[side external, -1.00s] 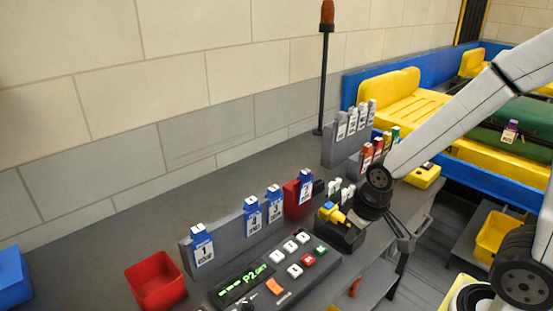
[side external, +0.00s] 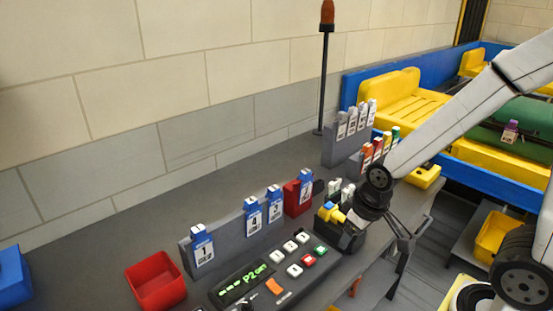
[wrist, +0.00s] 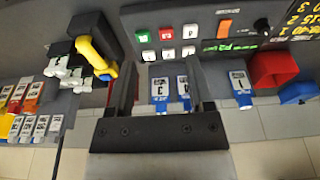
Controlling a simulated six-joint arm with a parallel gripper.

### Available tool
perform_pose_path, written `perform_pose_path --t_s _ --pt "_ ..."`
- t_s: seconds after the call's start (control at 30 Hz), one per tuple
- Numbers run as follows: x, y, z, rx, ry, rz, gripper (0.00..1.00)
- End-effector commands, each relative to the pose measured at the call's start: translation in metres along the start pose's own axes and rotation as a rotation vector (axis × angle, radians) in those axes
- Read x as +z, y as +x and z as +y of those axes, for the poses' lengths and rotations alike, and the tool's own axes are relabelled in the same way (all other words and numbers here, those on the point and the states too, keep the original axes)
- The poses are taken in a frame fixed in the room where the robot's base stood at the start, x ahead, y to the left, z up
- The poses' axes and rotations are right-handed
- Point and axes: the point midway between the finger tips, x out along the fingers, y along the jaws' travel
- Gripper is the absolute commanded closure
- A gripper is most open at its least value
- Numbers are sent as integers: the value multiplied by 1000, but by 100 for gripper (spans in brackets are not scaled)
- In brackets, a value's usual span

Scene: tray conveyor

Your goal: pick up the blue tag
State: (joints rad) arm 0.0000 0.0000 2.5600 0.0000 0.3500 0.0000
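Several blue-topped white tags stand in a row. Tag 1 (side external: 203,251), tag 4 (side external: 252,219) and tag 3 (side external: 275,205) are in a grey rack (side external: 230,243). Another blue tag (side external: 306,185) stands at a red block (side external: 291,198). My gripper (side external: 404,240) is right of the row, beyond the yellow-topped device. In the wrist view my gripper (wrist: 162,88) is open and empty. Two blue tags, the left one (wrist: 159,88) and the right one (wrist: 183,90), appear between its fingers, and tag 1 (wrist: 240,85) right of them. The left finger may hide the fourth.
A button panel (side external: 262,284) lies in front of the rack. A red bin (side external: 155,283) and a blue bin (side external: 12,272) are at left. A dark device with a yellow part (side external: 330,212), more tag racks (side external: 345,140) and a dark pole (side external: 324,90) stand rightward.

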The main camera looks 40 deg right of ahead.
Motion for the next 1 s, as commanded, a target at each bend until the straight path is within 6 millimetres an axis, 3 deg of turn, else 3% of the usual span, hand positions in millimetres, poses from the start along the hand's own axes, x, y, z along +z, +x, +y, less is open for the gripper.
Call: perform_pose_path --t_s 0.37,0.57,0.77,1.0 --pt "-1 0 0 0 5 0 21" --pt "-18 0 4 3 72 -6 21" --pt "-57 2 16 11 249 -22 21" --pt "-117 6 39 26 539 -45 21"
